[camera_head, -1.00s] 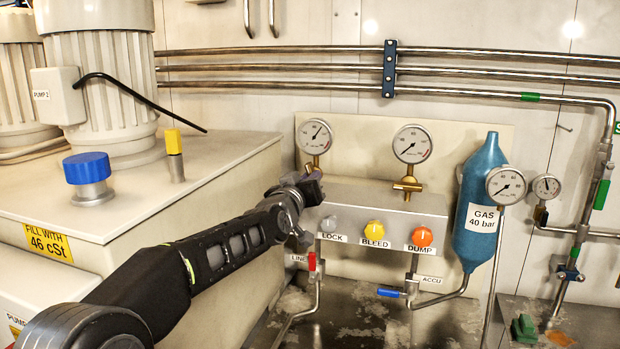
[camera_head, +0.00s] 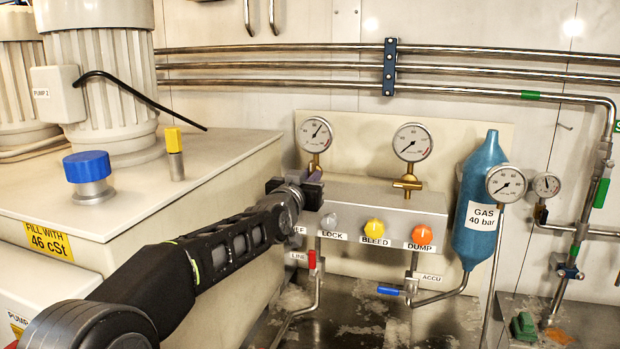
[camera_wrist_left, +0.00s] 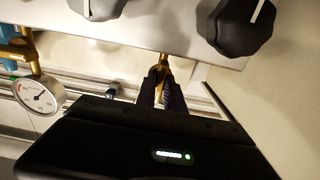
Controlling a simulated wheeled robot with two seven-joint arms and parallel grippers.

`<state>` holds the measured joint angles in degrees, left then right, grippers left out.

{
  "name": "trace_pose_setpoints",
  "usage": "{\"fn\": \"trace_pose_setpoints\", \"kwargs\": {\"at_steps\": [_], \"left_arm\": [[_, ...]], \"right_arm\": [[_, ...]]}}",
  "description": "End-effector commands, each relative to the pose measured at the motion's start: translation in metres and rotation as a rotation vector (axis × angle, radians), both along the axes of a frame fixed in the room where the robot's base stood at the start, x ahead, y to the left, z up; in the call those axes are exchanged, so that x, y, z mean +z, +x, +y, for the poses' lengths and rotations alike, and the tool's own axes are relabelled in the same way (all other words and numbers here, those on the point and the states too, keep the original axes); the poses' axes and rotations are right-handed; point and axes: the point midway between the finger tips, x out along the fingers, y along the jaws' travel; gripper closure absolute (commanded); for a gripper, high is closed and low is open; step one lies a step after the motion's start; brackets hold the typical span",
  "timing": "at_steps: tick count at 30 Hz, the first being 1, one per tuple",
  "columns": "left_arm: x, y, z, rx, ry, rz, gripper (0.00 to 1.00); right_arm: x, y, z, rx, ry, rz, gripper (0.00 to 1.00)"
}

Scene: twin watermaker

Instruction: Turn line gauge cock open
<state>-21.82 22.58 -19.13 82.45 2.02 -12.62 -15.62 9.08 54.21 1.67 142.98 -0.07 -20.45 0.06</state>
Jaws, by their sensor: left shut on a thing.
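The line gauge (camera_head: 315,134) is the left round dial on the panel, its needle pointing up and right. Its brass cock (camera_head: 315,161) sits just below the dial, above the grey valve block. My left gripper (camera_head: 312,181) is at the cock, in front of the block's left end, and hides the cock's lower part. In the left wrist view, the dark fingers (camera_wrist_left: 160,88) are closed around a brass piece of the cock (camera_wrist_left: 164,63). The cock's exact angle is mostly hidden. My right gripper is not in view.
The valve block (camera_head: 350,197) carries the LOCK knob (camera_head: 330,222), yellow BLEED knob (camera_head: 375,228) and orange DUMP knob (camera_head: 422,235). A second gauge (camera_head: 412,142) stands to the right. A red-handled valve (camera_head: 312,261) is below. The tank box (camera_head: 210,170) lies left of my arm.

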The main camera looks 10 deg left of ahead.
Motion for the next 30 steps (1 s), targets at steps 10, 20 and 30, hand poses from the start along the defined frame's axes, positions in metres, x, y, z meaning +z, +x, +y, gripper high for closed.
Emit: {"fn": "trace_pose_setpoints", "kwargs": {"at_steps": [10,20,30], "left_arm": [[-0.001,0.0,0.0,0.0,0.001,0.001,0.65],[0.0,-0.006,0.0,-0.001,0.0,-0.001,0.65],[0.0,-0.057,0.003,-0.003,-0.003,0.0,0.65]], "right_arm": [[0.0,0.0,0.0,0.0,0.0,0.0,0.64],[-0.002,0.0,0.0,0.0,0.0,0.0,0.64],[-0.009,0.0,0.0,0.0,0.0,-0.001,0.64]]}}
